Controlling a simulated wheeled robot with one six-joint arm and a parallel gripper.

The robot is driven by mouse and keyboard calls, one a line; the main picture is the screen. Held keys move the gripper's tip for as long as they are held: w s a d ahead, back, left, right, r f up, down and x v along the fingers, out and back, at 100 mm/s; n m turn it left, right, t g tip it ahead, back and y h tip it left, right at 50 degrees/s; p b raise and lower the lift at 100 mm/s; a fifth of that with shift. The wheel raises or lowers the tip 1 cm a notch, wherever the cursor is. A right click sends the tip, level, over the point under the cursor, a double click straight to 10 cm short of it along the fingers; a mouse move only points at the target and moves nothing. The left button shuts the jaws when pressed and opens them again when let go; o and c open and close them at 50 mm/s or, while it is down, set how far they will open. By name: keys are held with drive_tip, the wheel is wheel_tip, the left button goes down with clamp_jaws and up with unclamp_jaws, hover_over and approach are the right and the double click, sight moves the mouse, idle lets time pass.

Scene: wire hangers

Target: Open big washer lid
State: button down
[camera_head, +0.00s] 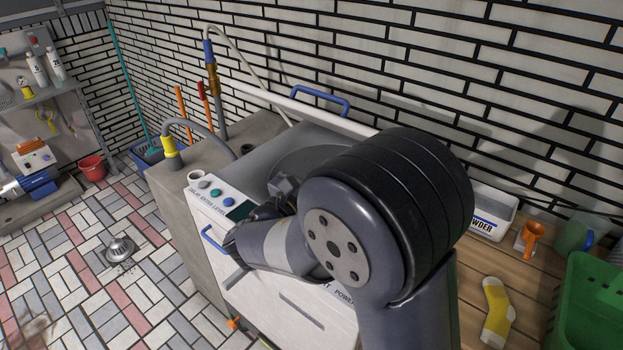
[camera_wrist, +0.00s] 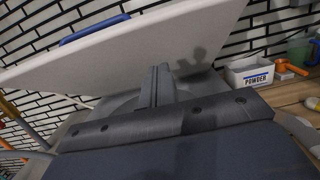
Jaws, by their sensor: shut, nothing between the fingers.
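The big washer (camera_head: 222,205) is a white machine with buttons and a dark display on its front panel. Its lid (camera_head: 290,103) is raised at the back, seen nearly edge-on as a white strip with a blue handle (camera_head: 320,98). In the wrist view the lid (camera_wrist: 130,45) is a broad tilted white panel, its blue handle (camera_wrist: 95,29) at the upper edge. My gripper (camera_head: 283,185) is over the grey top, in front of the lid. In the wrist view my gripper (camera_wrist: 162,75) is shut and empty, apparently clear of the lid. My arm hides the washer's right part.
A grey counter with a hose (camera_head: 172,155) adjoins the washer's left side. On the right, a wooden bench (camera_head: 465,285) holds a powder box (camera_head: 490,212), an orange scoop (camera_head: 529,238), a yellow-and-white sock (camera_head: 497,312) and a green crate (camera_head: 590,305). The tiled wall is close behind.

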sight(348, 122)
drive_tip(key=w+d+r+p, duration=0.1)
drive_tip(key=w+d+r, duration=0.2)
drive_tip(key=w, duration=0.1)
drive_tip(key=shift+w+d+r, duration=0.25)
drive_tip(key=shift+d+r, duration=0.05)
drive_tip(key=shift+r, duration=0.05)
drive_tip(key=shift+p, duration=0.3)
